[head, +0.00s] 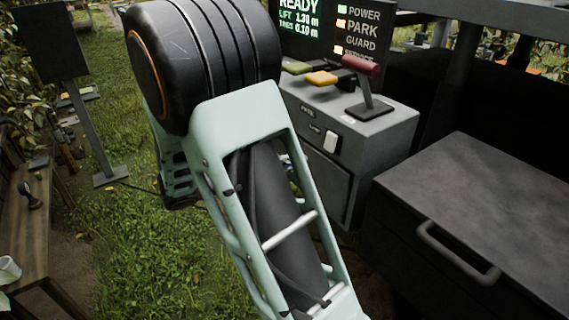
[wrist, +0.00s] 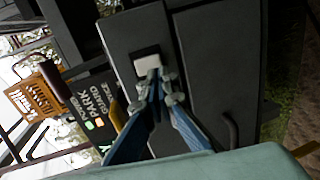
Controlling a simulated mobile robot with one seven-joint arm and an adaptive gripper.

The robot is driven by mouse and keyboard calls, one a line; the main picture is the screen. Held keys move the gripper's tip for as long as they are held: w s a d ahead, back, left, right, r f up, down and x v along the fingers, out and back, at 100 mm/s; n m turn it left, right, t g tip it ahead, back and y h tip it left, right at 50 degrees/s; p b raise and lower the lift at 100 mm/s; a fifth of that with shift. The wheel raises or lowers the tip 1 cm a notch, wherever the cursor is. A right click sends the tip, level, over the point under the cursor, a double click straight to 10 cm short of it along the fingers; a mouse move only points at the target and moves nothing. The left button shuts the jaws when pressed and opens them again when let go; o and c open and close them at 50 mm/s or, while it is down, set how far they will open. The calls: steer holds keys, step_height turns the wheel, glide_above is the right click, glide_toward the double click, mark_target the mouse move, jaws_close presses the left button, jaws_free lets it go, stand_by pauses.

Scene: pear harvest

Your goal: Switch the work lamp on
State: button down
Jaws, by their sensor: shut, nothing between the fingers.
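A white rocker switch (head: 331,140) sits on the front of the grey control console (head: 385,128), beside a small label too blurred to read surely. The wrist view shows the switch (wrist: 148,65) in its dark frame, just beyond my fingertips. My gripper (wrist: 161,82) is shut and empty, its blue fingers pointing at the switch and covering its lower edge. I cannot tell whether the tips touch it. In the head view my arm hides the gripper. I cannot make out a lit lamp in either view.
The console top carries a red-handled lever (head: 362,68), a yellow button (head: 321,78) and a green one (head: 296,67), below a status screen (head: 328,28). A grey drawer cabinet (head: 480,215) stands right. A black panel on a post (head: 48,42) and a wooden bench (head: 35,215) are left.

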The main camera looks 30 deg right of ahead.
mark_target(335, 151)
steer(key=x, duration=0.8)
steer(key=f+b, duration=0.1)
steer(key=b, duration=0.2)
steer(key=shift+d+h, duration=0.3)
steer(key=shift+d, duration=0.05)
steer(key=shift+w+d+f+h+b, duration=0.15)
steer(key=shift+h+b, duration=0.25)
steer(key=shift+b, duration=0.85)
steer(key=shift+r+p, duration=0.35)
steer(key=shift+r, duration=0.05)
steer(key=shift+f, duration=0.1)
